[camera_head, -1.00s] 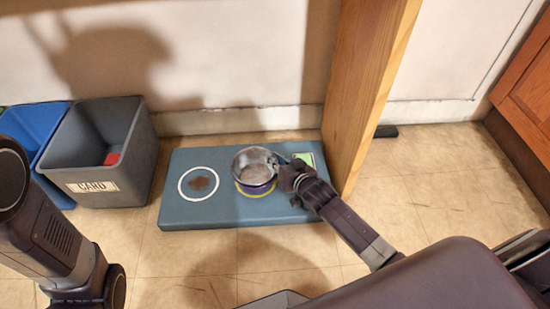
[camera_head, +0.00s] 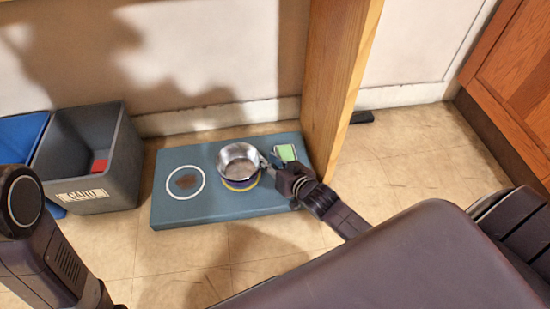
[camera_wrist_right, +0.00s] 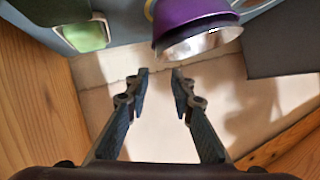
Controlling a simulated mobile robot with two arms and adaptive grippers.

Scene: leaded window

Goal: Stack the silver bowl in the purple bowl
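The silver bowl (camera_head: 238,158) sits in the top of the purple bowl (camera_head: 240,186) on the blue-grey board. In the right wrist view the silver bowl's rim (camera_wrist_right: 205,45) shows at the mouth of the purple bowl (camera_wrist_right: 190,17); how deep it sits is hidden. My right gripper (camera_head: 269,166) is at the right side of the bowls. In the right wrist view its fingertips (camera_wrist_right: 161,72) are apart with nothing between them, and the bowls are beyond them. My left arm enters at the left, but its gripper is out of view.
A wooden post (camera_head: 335,90) stands close to the right end. Grey (camera_head: 95,192) and blue (camera_head: 20,135) bins stand at left.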

